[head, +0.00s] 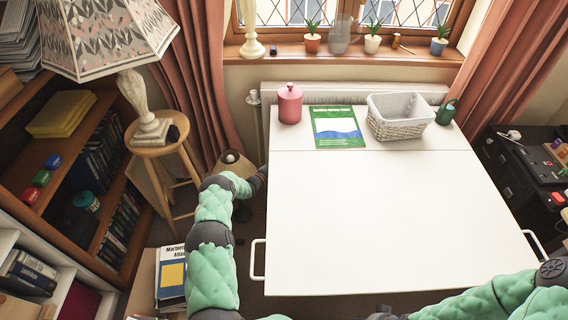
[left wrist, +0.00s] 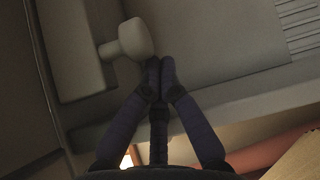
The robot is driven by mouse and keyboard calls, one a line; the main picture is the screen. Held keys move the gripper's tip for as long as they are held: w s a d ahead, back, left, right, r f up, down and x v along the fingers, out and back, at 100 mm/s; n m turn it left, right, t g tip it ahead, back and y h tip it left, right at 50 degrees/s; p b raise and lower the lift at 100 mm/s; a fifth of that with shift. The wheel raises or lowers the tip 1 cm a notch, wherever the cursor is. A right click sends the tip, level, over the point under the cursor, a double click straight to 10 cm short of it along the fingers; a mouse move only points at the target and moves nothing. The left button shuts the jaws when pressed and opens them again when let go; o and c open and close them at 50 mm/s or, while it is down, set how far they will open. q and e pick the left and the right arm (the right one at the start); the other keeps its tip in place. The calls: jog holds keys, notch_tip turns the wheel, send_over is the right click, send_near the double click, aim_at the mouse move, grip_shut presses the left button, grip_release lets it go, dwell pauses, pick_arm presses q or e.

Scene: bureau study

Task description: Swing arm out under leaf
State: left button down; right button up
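The white table (head: 390,220) has a wide flat leaf at the front, with a seam across the top behind it. My left gripper (head: 263,172) is low beside the table's left edge, its tips partly hidden by that edge. In the left wrist view, my left gripper (left wrist: 160,66) has its fingertips together with nothing visible between them. They are close beside a rounded pale knob (left wrist: 134,40) on a grey-looking part under the table; I cannot tell whether they touch it. The swing arm cannot be made out in the head view. My right gripper is not in view.
White handles stick out at the left (head: 253,260) and right (head: 535,248). A stool (head: 165,150) with a lamp stands left.

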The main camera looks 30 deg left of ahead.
pick_arm(q)
jog(key=shift+s+d, duration=0.1)
jog(key=s+d+p, duration=1)
jog(key=s+d, duration=0.1)
jog(key=s, duration=0.1)
jog(key=shift+s+p, duration=0.4)
jog(key=shift+d, duration=0.1)
